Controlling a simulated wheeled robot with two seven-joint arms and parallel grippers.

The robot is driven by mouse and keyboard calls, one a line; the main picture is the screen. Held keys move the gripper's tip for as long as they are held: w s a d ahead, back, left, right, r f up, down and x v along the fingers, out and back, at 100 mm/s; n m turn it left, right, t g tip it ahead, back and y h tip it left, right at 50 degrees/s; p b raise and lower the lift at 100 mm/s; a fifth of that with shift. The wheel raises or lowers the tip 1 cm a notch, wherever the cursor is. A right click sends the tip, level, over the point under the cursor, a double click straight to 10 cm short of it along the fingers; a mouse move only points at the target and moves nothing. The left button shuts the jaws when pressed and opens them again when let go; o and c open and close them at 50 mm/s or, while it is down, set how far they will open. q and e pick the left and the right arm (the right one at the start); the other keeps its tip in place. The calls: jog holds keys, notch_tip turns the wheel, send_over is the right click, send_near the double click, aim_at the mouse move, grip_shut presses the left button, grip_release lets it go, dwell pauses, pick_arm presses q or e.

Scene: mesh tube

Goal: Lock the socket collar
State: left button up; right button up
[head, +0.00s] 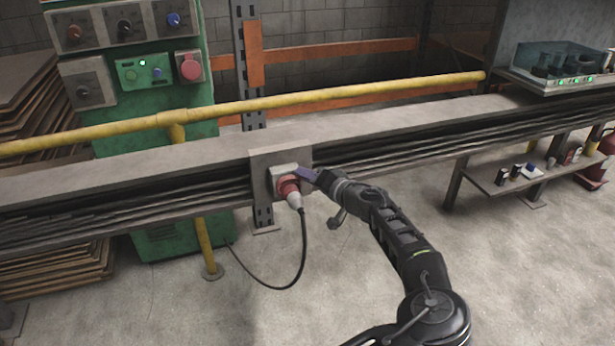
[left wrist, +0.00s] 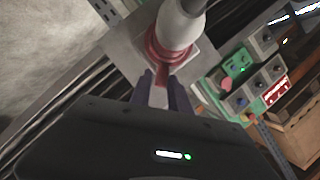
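A red socket collar (head: 288,186) sits on a grey socket box (head: 279,170) on the beam's mounting plate. A white plug (head: 294,201) with a dark cable is in it, pointing down and towards me. My left gripper (head: 304,175) is at the collar's right side, its purple fingertips close to it. In the left wrist view, the two fingers (left wrist: 161,95) stand apart on either side of a pale red part below the red collar (left wrist: 166,52). I cannot tell whether they press on it. The white plug (left wrist: 181,24) shows above. My right gripper is not in view.
A yellow rail (head: 330,100) runs above the grey beam (head: 130,165). A green control cabinet (head: 150,85) stands behind at left. The plug's cable (head: 304,255) loops down below the beam. A low shelf (head: 500,185) with small items stands at right. The floor in front is clear.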

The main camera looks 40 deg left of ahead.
pick_arm(q)
jog(key=shift+o, duration=1.4)
jog(key=p+v, duration=0.1)
jog(key=v, duration=0.6)
jog(key=shift+d, duration=0.35)
jog(key=shift+s+r, duration=0.1)
